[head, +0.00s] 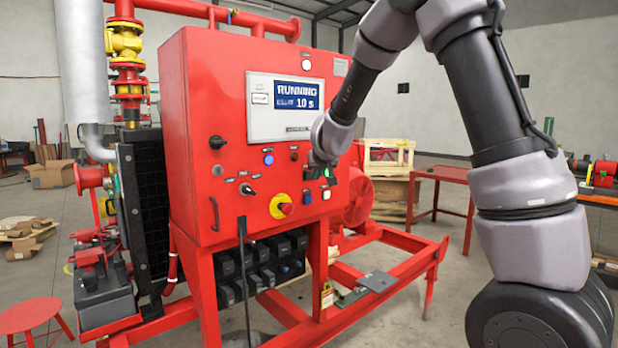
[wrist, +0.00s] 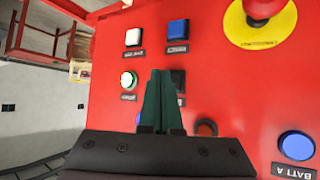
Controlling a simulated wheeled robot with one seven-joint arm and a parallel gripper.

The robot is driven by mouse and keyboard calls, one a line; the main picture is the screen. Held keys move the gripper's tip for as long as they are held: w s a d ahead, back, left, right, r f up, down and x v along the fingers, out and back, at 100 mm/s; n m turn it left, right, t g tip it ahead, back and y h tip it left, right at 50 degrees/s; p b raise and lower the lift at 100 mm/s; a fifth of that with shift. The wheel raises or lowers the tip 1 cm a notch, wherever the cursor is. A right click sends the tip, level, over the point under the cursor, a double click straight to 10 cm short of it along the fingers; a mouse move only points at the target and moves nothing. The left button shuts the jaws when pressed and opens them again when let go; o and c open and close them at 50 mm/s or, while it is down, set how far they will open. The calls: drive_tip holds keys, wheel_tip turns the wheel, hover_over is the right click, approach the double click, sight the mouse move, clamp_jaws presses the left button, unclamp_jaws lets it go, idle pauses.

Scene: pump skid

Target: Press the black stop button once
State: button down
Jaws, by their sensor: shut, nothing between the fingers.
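My gripper (head: 318,166) is shut and empty, in front of the lower right of the red control panel (head: 230,130). In the wrist view its dark green fingers (wrist: 161,76) point at the panel. A black square button (wrist: 179,80) sits just right of the fingertips there, partly covered by them. I cannot tell whether the fingertips touch it. In the head view my gripper hides that button. The panel's display (head: 297,96) reads "RUNNING" with a "10 s" line below.
Close to the black button are a lit green button (wrist: 129,80), a white button (wrist: 133,37), a blue square button (wrist: 178,29) and a dull red round one (wrist: 206,128). A red mushroom button on a yellow disc (head: 282,207) and a blue round button (wrist: 297,145) are farther off.

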drive_tip(key=shift+w+a, duration=0.1)
drive_tip(key=shift+w+a, duration=0.15)
drive_tip(key=shift+w, duration=0.1)
idle(0.3)
drive_tip(key=shift+w+a, duration=0.25)
drive_tip(key=shift+w, duration=0.05)
idle(0.6)
idle(0.4)
drive_tip(key=shift+s+d, duration=0.45)
drive_tip(key=shift+s, duration=0.25)
drive_tip(key=shift+s+d, duration=0.75)
drive_tip(key=shift+s, duration=0.25)
drive_tip(key=shift+s+d, duration=0.75)
drive_tip(key=shift+s, duration=0.25)
